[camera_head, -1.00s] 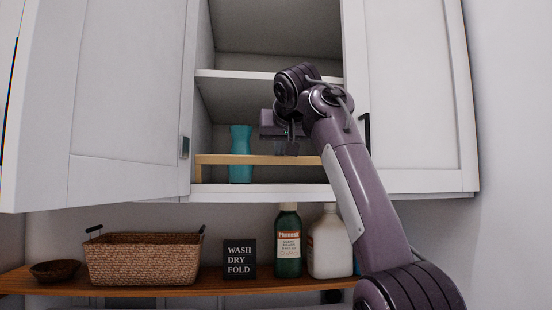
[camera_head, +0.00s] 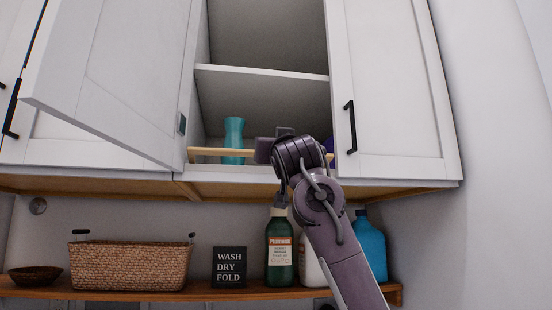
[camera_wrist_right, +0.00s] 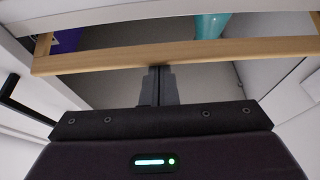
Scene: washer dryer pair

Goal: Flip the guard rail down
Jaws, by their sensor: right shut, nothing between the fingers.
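The guard rail (camera_head: 222,152) is a light wooden bar across the front of the open cabinet's lower shelf. It stands above the shelf edge, and my right arm hides part of it in the head view. In the right wrist view the rail (camera_wrist_right: 210,54) crosses the upper picture. My right gripper (camera_wrist_right: 158,72) is shut and empty, its fingertips at the rail's lower edge in that picture; I cannot tell whether they touch it. In the head view my right wrist covers the right part of the rail. My left gripper is not in view.
A teal vase (camera_head: 234,139) stands behind the rail, with a purple item (camera_head: 328,149) at the right. The left cabinet door (camera_head: 115,70) hangs open; the right door (camera_head: 392,95) flanks the opening. Below, a shelf holds a basket (camera_head: 130,266), a sign (camera_head: 229,267) and bottles.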

